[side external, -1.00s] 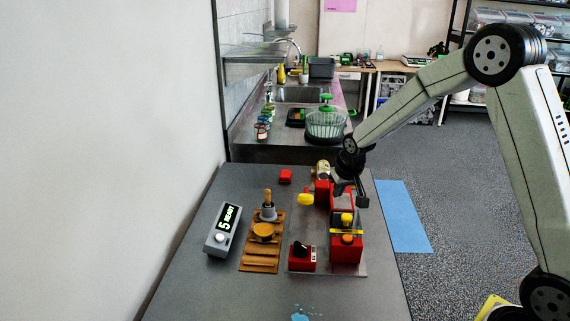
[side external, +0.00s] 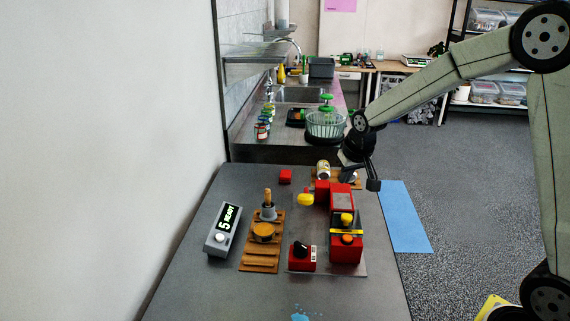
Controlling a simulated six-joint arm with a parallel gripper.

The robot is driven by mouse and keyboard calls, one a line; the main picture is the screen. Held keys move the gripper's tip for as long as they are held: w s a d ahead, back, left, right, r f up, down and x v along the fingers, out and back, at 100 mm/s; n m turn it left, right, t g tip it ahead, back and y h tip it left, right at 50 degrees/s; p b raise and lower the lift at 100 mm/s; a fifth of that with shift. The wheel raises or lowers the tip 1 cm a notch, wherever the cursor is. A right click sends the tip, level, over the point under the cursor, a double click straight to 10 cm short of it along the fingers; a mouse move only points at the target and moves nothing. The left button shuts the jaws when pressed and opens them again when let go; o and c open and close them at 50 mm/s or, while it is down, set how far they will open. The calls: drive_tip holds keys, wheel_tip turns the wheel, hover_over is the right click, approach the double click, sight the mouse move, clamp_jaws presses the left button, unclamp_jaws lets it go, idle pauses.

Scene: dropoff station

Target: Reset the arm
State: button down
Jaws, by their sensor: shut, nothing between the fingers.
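My gripper (side external: 372,183) is shut and empty at the end of my arm. It hangs in the air at the upper right of the grey table (side external: 190,283), near its right edge. A red machine (side external: 346,248) with a yellow and an orange knob stands left of and below my gripper in the picture. A yellow knob (side external: 306,199) sticks out at the machine's left side. The fingertips are dark and small in this view.
A blue mat (side external: 404,218) lies on the floor.

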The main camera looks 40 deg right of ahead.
drive_tip(key=s+a+f+n, duration=0.1)
drive_tip(key=s+a, duration=0.3)
drive_tip(key=s, duration=0.5)
drive_tip(key=s+a+f+n+g+y, duration=0.1)
drive_tip(key=s+a+f, duration=0.3)
drive_tip(key=s, duration=0.4)
drive_tip(key=shift+s+a+n, duration=0.35)
drive_tip(key=shift+a+n, duration=0.45)
